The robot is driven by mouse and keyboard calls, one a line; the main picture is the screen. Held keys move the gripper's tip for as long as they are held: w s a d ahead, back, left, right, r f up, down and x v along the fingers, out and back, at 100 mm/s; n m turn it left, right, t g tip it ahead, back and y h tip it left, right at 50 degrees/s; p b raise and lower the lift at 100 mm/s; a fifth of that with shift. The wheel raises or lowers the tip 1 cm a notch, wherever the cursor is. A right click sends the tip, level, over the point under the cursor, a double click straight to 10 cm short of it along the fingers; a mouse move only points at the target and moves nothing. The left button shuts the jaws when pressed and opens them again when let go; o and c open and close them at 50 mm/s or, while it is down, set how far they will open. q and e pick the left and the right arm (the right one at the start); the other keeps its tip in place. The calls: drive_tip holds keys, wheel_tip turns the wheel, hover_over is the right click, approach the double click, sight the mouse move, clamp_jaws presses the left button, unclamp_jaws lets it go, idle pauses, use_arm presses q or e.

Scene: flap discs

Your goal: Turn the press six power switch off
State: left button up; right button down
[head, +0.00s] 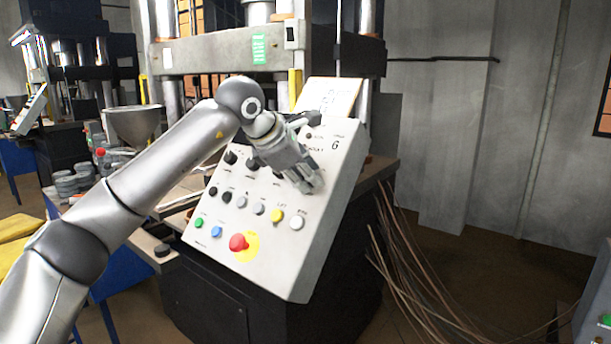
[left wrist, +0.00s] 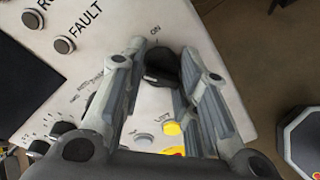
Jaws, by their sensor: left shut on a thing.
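The press six control panel (head: 285,272) is a light, sloped box with a "6" near its upper right. My left gripper (head: 312,186) reaches over the panel's right part from the upper left. In the left wrist view, the black power switch knob (left wrist: 163,66) sits between the fingers of this gripper (left wrist: 163,72), with the label "ON" just beyond it. The fingers are shut on the knob. In the head view the gripper hides the knob. The knob's exact pointing direction is hard to tell. My right gripper is in neither view.
A red stop button (head: 238,242) on a yellow plate is low on the panel. Loose cables (head: 415,270) hang right of the cabinet. A metal hopper (head: 133,124) stands behind my arm.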

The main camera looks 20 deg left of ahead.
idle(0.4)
use_arm(q)
drive_tip(key=o, duration=1)
drive_tip(key=v, duration=1.2)
